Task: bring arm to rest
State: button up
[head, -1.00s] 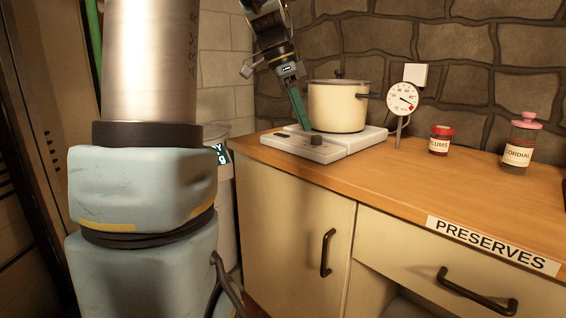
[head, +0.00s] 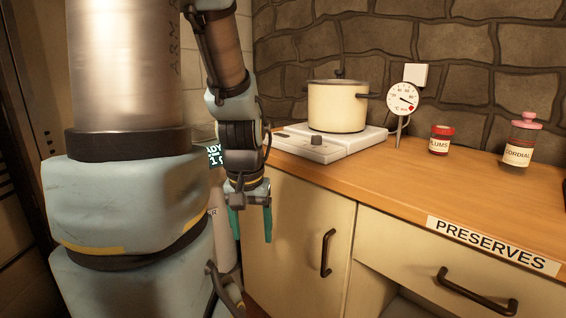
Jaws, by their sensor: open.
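My arm (head: 232,95) is folded down close to my column.
The wooden counter (head: 420,193) bears a white hotplate (head: 345,148) with a cream lidded pot (head: 337,107). A dial thermometer (head: 402,98), a plums jar (head: 439,140) and a cordial bottle (head: 520,142) stand to the right. A cupboard door (head: 297,230) and a preserves drawer (head: 430,258) are below.

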notch_tip(320, 180, up, 15)
jog(key=p, duration=1.5)
jog(key=shift+s+f, duration=0.15)
jog(key=shift+s, duration=0.1)
jog(key=shift+a, duration=0.1)
